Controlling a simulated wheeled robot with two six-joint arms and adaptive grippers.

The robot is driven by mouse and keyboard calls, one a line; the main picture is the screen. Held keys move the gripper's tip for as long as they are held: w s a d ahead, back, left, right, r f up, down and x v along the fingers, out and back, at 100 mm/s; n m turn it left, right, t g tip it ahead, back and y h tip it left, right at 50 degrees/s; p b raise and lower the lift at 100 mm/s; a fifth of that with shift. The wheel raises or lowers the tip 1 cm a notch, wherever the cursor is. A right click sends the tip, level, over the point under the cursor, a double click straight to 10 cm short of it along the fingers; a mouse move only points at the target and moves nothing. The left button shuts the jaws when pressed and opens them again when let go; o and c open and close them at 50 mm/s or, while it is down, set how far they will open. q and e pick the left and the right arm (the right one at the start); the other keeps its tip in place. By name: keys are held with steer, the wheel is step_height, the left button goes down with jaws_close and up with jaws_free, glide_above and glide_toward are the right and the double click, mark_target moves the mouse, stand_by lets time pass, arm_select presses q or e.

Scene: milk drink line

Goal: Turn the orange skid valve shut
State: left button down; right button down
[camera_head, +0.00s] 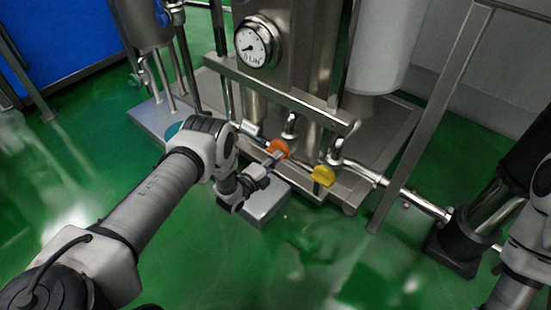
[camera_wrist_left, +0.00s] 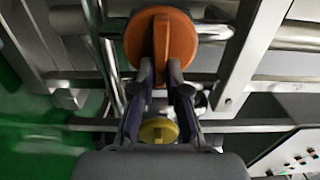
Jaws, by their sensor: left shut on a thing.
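The orange skid valve (camera_head: 277,148) sits on the steel pipework low at the front of the skid. In the left wrist view the orange valve (camera_wrist_left: 160,40) is a round disc with a raised ridge handle running up and down the picture. My left gripper (camera_head: 268,163) is at the valve, and in the left wrist view its two fingertips (camera_wrist_left: 162,68) are closed on either side of the lower end of the ridge. The disc's lower edge is partly hidden by the fingers. My right gripper is not in view.
A yellow valve (camera_head: 323,175) is close by on the right; it also shows between the fingers in the wrist view (camera_wrist_left: 158,131). A pressure gauge (camera_head: 257,42) and a steel rail (camera_head: 285,92) are above. A grey box (camera_head: 266,205) is below. Green floor (camera_head: 300,265) is open in front.

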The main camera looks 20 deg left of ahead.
arm_select(q)
steer(key=c, duration=1.2)
jaws_free()
steer(key=shift+s, duration=0.1)
steer(key=v, duration=1.2)
